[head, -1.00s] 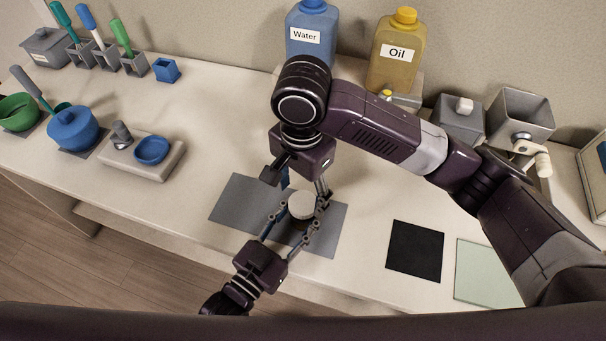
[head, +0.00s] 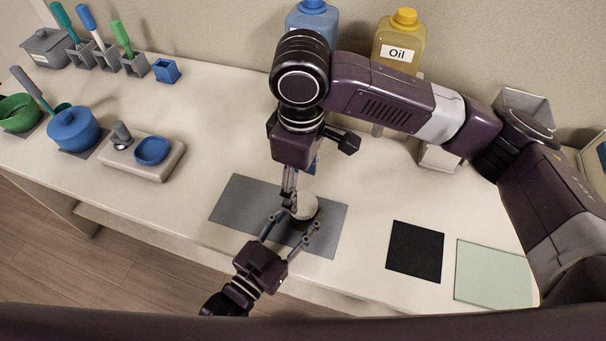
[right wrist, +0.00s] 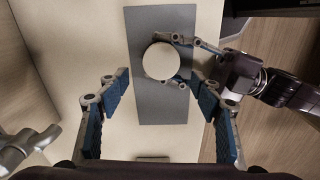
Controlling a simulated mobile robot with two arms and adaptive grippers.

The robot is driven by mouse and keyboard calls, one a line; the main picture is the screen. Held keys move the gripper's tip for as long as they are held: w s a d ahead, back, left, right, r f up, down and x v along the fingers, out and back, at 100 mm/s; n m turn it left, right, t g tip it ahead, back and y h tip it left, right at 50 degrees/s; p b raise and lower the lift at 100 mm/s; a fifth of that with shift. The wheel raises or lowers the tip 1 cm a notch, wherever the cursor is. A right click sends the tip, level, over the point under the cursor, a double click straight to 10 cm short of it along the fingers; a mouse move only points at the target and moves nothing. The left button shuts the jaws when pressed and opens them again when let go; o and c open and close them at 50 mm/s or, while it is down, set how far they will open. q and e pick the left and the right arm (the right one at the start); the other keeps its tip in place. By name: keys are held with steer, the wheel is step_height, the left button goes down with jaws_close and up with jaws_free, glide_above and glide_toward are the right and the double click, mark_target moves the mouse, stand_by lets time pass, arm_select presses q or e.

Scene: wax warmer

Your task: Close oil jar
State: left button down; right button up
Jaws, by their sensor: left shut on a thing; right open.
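The oil jar, with a round cream-white lid (head: 306,206) on top, stands on the grey mat (head: 236,200). In the right wrist view the lid (right wrist: 160,61) is a pale disc that hides the jar body beneath it. My left gripper (head: 290,227) is shut on the jar from the front, one finger on each side. My right gripper (head: 292,202) points down beside the jar's left side in the head view. In the right wrist view its blue-padded fingers (right wrist: 160,100) are spread wide, with nothing between the pads. Whether the lid is fully seated cannot be told.
A blue Water bottle (head: 312,18) and a yellow Oil bottle (head: 399,45) stand at the back. A black mat (head: 415,251) and a pale green mat (head: 494,270) lie at right. A blue pot (head: 73,129) and a grey-based holder (head: 140,160) stand at left.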

mark_target(303, 203)
steer(key=n, duration=0.3)
steer(key=r+n, duration=0.1)
steer(key=n, duration=0.3)
steer(key=shift+d+r, duration=0.1)
steer(key=shift+d, duration=0.05)
steer(key=n, duration=0.3)
steer(key=shift+r+n, duration=0.25)
steer(key=shift+n, duration=0.05)
steer(key=n, duration=0.4)
steer(key=shift+s+d+r, duration=0.1)
steer(key=shift+s+r, duration=0.05)
steer(key=shift+r, duration=0.15)
steer(key=shift+f, duration=4.05)
